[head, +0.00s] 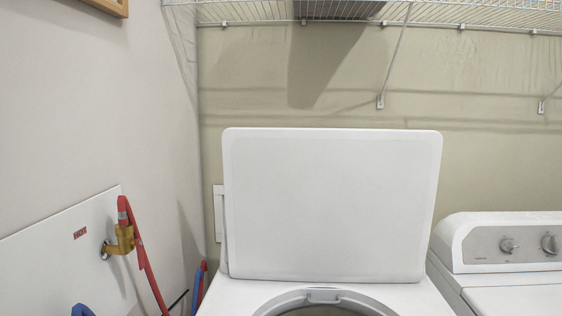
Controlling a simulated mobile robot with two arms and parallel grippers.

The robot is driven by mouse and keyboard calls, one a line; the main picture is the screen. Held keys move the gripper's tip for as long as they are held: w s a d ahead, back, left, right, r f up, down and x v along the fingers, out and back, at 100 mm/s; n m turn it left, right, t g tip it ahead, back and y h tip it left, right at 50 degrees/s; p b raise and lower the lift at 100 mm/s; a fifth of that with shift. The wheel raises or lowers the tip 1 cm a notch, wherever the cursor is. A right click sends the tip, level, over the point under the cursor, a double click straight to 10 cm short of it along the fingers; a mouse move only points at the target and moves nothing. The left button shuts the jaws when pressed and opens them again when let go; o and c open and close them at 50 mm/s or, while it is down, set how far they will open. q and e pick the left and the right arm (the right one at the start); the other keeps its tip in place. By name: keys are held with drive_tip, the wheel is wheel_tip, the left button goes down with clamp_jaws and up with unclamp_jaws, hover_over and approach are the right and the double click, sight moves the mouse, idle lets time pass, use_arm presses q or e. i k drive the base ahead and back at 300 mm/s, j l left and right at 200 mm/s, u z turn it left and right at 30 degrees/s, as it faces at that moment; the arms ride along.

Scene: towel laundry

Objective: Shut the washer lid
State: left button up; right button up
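The washer (236,293) stands in front of me at the bottom middle of the head view. Its white lid (335,205) stands open and upright at the back of the washer top. The round drum opening (325,300) shows below the lid, cut off by the bottom edge. The lid hides most of the washer's back panel. Neither of my grippers is in view.
A second white machine with knobs (510,245) stands close on the right. On the left wall are a brass valve (124,240) and a red hose (146,262). A wire shelf (400,14) runs along the back wall above the lid.

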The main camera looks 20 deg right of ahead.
sight(336, 205)
drive_tip(key=l+z, duration=0.35)
drive_tip(key=z, duration=0.15)
drive_tip(key=i+l+z, duration=0.15)
drive_tip(key=l+z, duration=0.15)
drive_tip(key=z, duration=0.15)
